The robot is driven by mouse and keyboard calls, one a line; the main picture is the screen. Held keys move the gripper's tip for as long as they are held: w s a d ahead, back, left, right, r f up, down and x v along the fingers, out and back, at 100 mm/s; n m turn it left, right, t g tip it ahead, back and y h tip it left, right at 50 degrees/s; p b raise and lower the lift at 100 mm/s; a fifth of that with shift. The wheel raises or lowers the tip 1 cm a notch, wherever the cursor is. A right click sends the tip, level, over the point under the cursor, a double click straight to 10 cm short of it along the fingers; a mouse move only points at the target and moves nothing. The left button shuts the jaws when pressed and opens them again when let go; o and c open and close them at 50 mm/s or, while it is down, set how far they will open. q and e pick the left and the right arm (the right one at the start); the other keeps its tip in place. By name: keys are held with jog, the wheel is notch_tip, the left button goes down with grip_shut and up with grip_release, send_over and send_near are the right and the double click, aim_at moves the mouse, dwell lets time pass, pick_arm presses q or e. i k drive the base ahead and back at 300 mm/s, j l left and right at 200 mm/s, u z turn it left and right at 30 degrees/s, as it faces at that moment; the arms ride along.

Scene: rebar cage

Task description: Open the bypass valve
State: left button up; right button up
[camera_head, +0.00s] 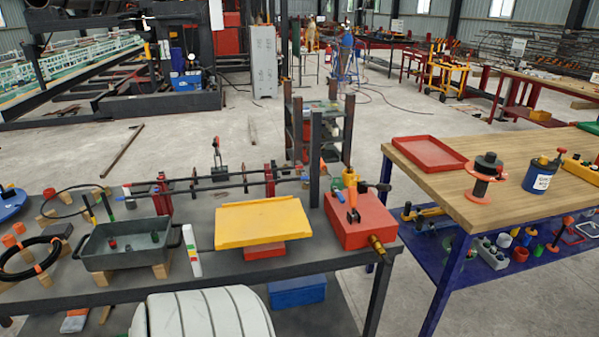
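A red box-shaped unit (360,222) sits at the right end of the dark workbench. Neither of my grippers is in view.
The dark workbench (215,272) also bears a yellow tray (262,221), a grey bin (108,258), long bars on red stands, and black cable coils. Dark posts rise behind the red unit. A wood-topped table (470,200) stands to the right, across a narrow gap.

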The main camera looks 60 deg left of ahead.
aim_at(339, 196)
jog(key=j+u, duration=0.15)
jog(key=u, duration=0.25)
jog(key=j+u, duration=0.1)
jog(key=u, duration=0.25)
jog(key=i+j+u, duration=0.1)
jog(key=u, duration=0.3)
jog(key=j+u, duration=0.15)
jog(key=u, duration=0.25)
jog(key=i+j, duration=0.15)
jog(key=i+j+u, duration=0.15)
jog(key=u, duration=0.2)
